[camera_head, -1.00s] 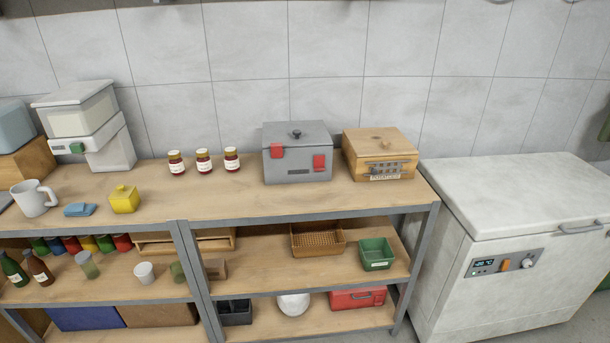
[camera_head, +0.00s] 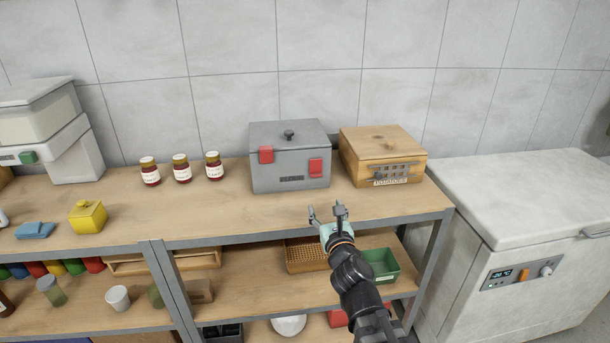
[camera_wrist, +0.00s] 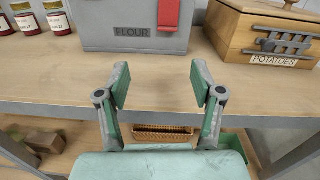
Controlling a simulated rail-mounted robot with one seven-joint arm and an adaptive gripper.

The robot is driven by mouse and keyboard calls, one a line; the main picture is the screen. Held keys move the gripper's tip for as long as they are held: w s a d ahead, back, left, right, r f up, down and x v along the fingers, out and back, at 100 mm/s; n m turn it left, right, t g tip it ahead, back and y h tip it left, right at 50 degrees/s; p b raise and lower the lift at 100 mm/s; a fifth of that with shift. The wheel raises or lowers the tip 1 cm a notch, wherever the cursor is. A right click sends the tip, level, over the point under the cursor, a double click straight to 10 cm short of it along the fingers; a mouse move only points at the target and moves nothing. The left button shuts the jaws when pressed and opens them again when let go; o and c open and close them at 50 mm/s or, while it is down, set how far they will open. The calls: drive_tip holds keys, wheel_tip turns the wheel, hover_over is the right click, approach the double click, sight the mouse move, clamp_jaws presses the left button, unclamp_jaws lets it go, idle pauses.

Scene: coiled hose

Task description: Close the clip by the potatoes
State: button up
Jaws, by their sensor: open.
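The grey box labelled FLOUR (camera_head: 290,179) stands on the top shelf, with two red clips on its front. The right red clip (camera_head: 316,168), on the side by the potatoes, sits lower than the left red clip (camera_head: 266,154). In the wrist view the right clip (camera_wrist: 170,14) hangs on the box front, its top cut off by the frame. The wooden potatoes box (camera_head: 374,172) stands just to the right. My gripper (camera_head: 326,211) is open and empty, in front of the shelf edge, below and short of the grey box, touching neither.
Three jars (camera_head: 181,168) stand left of the grey box. The shelf board (camera_head: 220,214) in front of the boxes is clear. Below are a wicker basket (camera_head: 303,254) and a green bin (camera_head: 380,265). A white freezer (camera_head: 520,200) stands at right.

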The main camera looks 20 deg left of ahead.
sight(317, 176)
drive_tip(key=shift+m+h, duration=0.3)
drive_tip(key=shift+m, duration=0.4)
drive_tip(key=x, duration=1.1)
drive_tip(key=d+x, duration=0.1)
drive_tip(key=x, duration=0.5)
drive_tip(key=shift+w+f, duration=0.15)
drive_tip(key=shift+w, duration=0.2)
drive_tip(key=c, duration=1.1)
